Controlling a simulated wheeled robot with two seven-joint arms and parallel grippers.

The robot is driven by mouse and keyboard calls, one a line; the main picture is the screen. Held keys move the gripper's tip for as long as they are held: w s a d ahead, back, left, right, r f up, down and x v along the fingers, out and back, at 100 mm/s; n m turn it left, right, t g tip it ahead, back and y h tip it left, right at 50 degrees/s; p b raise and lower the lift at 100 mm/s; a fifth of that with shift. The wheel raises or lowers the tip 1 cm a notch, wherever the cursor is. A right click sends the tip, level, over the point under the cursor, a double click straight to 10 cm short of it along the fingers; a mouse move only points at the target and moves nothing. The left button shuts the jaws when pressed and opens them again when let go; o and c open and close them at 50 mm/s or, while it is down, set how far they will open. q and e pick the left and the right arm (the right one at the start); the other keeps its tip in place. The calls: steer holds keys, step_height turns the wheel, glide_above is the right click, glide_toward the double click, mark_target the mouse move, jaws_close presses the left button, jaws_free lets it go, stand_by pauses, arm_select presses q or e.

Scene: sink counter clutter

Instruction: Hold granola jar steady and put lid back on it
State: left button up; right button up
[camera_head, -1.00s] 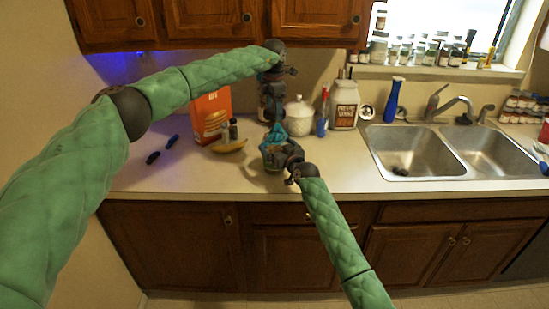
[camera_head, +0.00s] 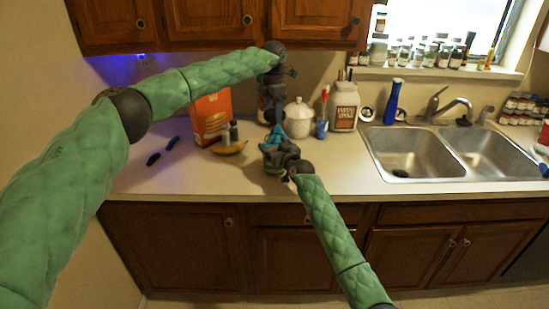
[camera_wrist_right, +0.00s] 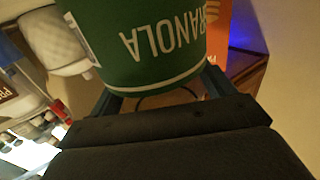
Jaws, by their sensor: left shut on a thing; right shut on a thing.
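The green granola jar (camera_wrist_right: 155,45) fills the top of the right wrist view, its lettering upside down there. In the head view the jar (camera_head: 270,161) stands on the counter, partly hidden by my right gripper (camera_head: 281,157). My right gripper is shut around the jar's side, with a finger on either side of it in the wrist view. A teal lid (camera_head: 274,136) shows directly above the jar. My left gripper (camera_head: 274,123) points down from above and is shut on the lid. I cannot tell whether the lid touches the rim.
A white lidded pot (camera_head: 298,118), a red-and-blue bottle (camera_head: 323,115) and a white canister (camera_head: 345,106) stand behind right. The double sink (camera_head: 412,153) is farther right. The front counter is clear.

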arm_select(q)
steer(key=shift+f, duration=2.45)
steer(key=shift+f, duration=0.15)
steer(key=shift+f, duration=0.75)
steer(key=shift+f, duration=0.55)
